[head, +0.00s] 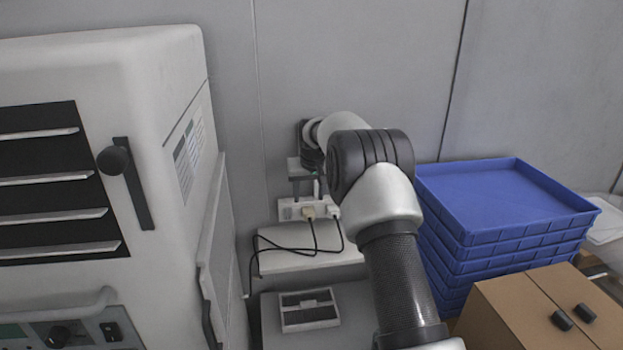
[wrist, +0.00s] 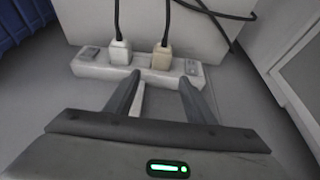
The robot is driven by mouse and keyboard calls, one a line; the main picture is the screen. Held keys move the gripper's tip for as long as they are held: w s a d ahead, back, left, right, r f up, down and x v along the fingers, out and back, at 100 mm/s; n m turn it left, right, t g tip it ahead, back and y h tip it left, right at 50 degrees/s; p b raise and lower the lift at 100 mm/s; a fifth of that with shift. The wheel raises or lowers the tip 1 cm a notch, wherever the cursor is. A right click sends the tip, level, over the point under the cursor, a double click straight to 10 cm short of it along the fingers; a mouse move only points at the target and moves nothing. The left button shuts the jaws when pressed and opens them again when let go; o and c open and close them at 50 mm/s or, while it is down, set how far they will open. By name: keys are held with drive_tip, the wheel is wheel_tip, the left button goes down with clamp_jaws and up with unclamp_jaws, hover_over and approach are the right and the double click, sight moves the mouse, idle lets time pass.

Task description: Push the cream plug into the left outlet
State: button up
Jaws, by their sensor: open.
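The cream plug (head: 308,212) is at the white power strip (head: 287,213), left of a white plug (head: 333,211) in the head view. In the wrist view the order is reversed: the cream plug (wrist: 162,59) is right of the white plug (wrist: 120,53), both at the power strip (wrist: 92,68). I cannot tell how deep the cream plug sits. The outlet faces behind the plugs are hidden. My gripper (head: 305,190) is open and empty just above the strip. In the wrist view my gripper's fingertips (wrist: 158,84) are spread, short of the cream plug.
Black cords (head: 285,248) run from both plugs across a white surface (head: 300,263). A large pale machine (head: 165,70) stands at left. Stacked blue trays (head: 500,200) and cardboard boxes (head: 520,310) stand at right. A grey wall (head: 350,60) is close behind the strip.

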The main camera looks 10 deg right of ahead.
drive_tip(key=s+r, duration=1.5)
drive_tip(key=r, duration=0.3)
drive_tip(key=s+r, duration=0.2)
drive_tip(key=s, duration=0.5)
drive_tip(key=s+r, duration=0.3)
drive_tip(key=s, duration=0.4)
drive_tip(key=s+f, duration=0.3)
drive_tip(key=s, duration=0.7)
drive_tip(key=s+f+t, duration=0.1)
drive_tip(key=s+f, duration=0.2)
drive_tip(key=s, duration=0.8)
drive_tip(key=shift+p, duration=0.3)
drive_tip(key=shift+f, duration=0.1)
